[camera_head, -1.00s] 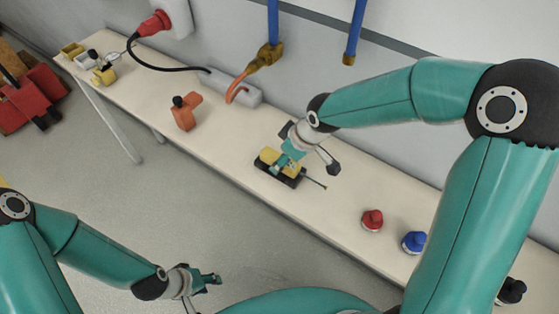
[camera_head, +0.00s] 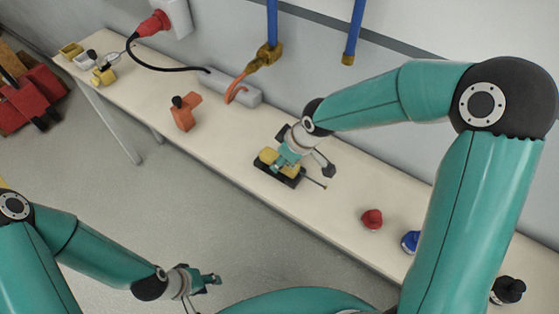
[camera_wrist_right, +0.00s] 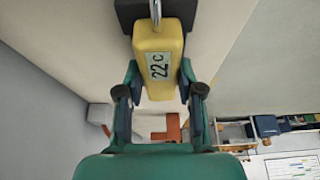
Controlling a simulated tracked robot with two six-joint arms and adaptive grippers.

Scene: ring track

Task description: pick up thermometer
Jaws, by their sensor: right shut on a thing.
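The thermometer is a yellow block (camera_wrist_right: 158,62) with a small display reading "22 C" in the right wrist view. It sits at a black base, with a thin metal probe at the top of that view. In the head view its yellow body (camera_head: 267,156) is on the bench, partly covered by my right gripper (camera_head: 285,162). My right gripper (camera_wrist_right: 160,95) is shut on the thermometer, with one finger on each side of its body. My left gripper (camera_head: 207,281) is open and empty, low over the floor in front of the bench.
An orange tool (camera_head: 184,113) stands left of the thermometer on the bench (camera_head: 335,215). A red knob (camera_head: 372,219) and a blue knob (camera_head: 410,241) are to the right. Red boxes (camera_head: 35,95) are at far left.

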